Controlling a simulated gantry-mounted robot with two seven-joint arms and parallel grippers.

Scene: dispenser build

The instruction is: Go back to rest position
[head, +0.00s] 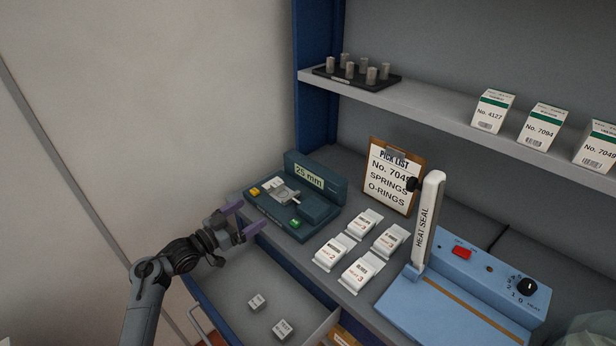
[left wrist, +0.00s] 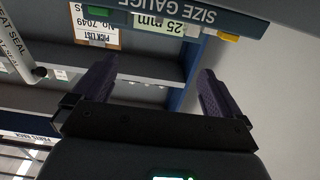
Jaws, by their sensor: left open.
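My left gripper (head: 238,218) is in the head view, over the back left of the open drawer and just left of the size gauge. Its two purple fingers are apart with nothing between them. The left wrist view also shows the open, empty left gripper (left wrist: 153,88), with its picture upside down. The teal size gauge (head: 318,208) reads 25 mm and stands on the counter. My right gripper is in neither view.
The open drawer (head: 225,285) holds two small white boxes. Several white packets (head: 330,253) lie on the counter before the pick list board (head: 394,178). The blue heat sealer (head: 450,290) stands right, its arm raised. A shelf (head: 425,112) above holds cartons and a black rack (head: 357,75).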

